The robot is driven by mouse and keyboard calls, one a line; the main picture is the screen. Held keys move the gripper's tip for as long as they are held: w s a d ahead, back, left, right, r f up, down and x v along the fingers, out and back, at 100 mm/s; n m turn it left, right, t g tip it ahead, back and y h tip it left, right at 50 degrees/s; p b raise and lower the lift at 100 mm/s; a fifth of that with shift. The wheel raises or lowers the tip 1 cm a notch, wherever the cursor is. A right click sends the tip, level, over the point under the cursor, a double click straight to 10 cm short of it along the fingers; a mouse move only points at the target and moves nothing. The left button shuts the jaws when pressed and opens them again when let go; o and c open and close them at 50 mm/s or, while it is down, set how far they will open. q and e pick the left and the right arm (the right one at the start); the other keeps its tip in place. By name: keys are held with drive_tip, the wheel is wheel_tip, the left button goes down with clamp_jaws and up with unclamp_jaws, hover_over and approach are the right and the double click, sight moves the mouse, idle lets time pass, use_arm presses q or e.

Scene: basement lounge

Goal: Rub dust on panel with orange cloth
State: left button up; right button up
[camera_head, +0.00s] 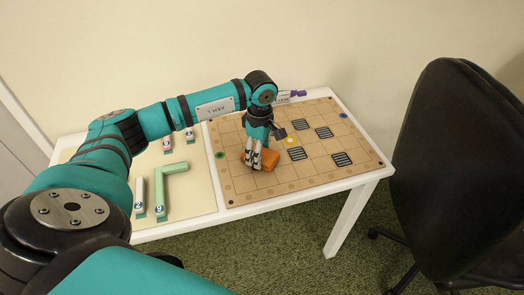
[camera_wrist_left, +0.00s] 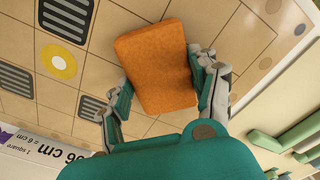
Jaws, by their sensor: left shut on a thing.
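An orange cloth (camera_head: 270,158), a thick block-like pad, is held in my left gripper (camera_head: 257,157) over the tan gridded panel (camera_head: 245,188) on the white table. In the left wrist view the cloth (camera_wrist_left: 157,62) sits between the two fingers of my left gripper (camera_wrist_left: 163,78), which touch its sides. The cloth is at or just above the panel surface; I cannot tell if it touches. I cannot make out dust on the panel; the area under the cloth is hidden. My right gripper is not in view.
The panel carries dark striped squares (camera_head: 341,159) and a yellow ring (camera_head: 292,141). Left of it, a cream board (camera_head: 190,192) holds green pieces (camera_head: 160,190) with numbered tags. A purple object (camera_head: 298,93) lies at the back. A black chair (camera_head: 455,170) stands right of the table.

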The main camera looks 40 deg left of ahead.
use_arm(q)
wheel_tip(320, 180, up, 2)
drive_tip(key=shift+r, duration=0.2)
drive_tip(key=shift+w+d+r+p, duration=0.1)
drive_tip(key=shift+w+r+p, duration=0.05)
drive_tip(key=shift+r+p, duration=0.4)
drive_tip(key=shift+w+d+r+p, duration=0.1)
drive_tip(key=shift+r+p, duration=0.3)
drive_tip(key=shift+r, duration=0.15)
drive_tip(key=shift+r+p, duration=1)
drive_tip(key=shift+r, duration=0.65)
